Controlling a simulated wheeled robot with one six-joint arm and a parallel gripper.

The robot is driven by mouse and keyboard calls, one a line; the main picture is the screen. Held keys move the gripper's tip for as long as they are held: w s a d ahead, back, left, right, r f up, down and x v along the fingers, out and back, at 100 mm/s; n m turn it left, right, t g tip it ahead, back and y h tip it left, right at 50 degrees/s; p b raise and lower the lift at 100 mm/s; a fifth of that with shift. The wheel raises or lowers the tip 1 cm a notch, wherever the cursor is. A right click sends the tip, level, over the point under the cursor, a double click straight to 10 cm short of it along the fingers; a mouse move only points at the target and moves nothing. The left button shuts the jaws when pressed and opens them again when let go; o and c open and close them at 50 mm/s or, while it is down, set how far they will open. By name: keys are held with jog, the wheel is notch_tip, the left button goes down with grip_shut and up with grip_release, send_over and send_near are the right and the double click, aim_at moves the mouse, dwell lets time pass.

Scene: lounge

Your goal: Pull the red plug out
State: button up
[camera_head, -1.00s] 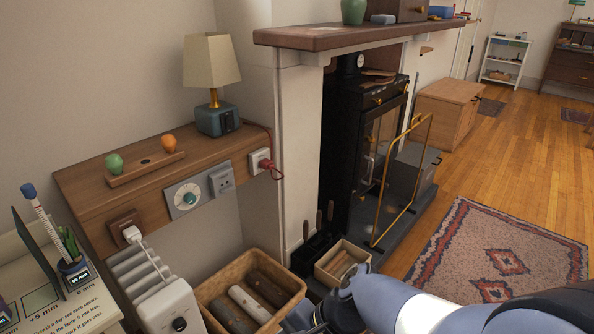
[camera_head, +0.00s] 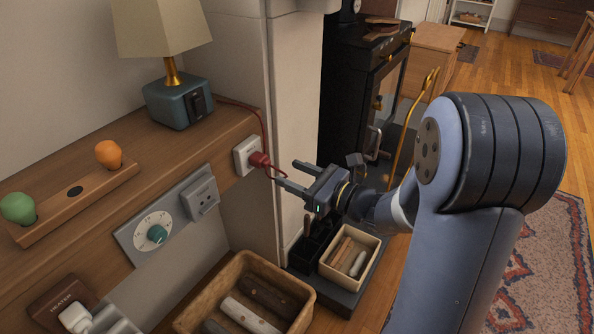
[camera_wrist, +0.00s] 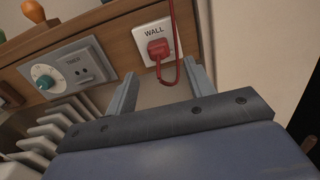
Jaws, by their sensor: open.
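The red plug (camera_head: 260,160) sits in a white wall socket (camera_head: 244,155) on the right end of the wooden shelf front. Its red cord loops down and runs up over the shelf to the lamp. In the wrist view the plug (camera_wrist: 158,49) is in the socket labelled WALL (camera_wrist: 150,31), beyond the fingertips. My gripper (camera_head: 287,174) is open and empty, its fingers pointing left toward the plug, close to it but apart from it. In the wrist view the two fingers (camera_wrist: 160,82) stand below and to either side of the plug.
A lamp (camera_head: 178,100) stands on the shelf. A timer panel (camera_head: 165,222) with a dial and an empty socket is left of the plug. A white heater plug (camera_head: 76,317) is lower left. Log baskets, a black stove (camera_head: 365,90) and a brass rail (camera_head: 406,115) lie below and right.

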aim_at(269, 165)
jog(key=shift+b+x, duration=0.3)
jog(key=shift+x, duration=3.95)
jog(key=shift+c, duration=0.5)
jog(key=shift+s, duration=0.1)
jog(key=c, duration=0.9)
jog(key=shift+o, duration=0.2)
jog(key=shift+v, duration=2.45)
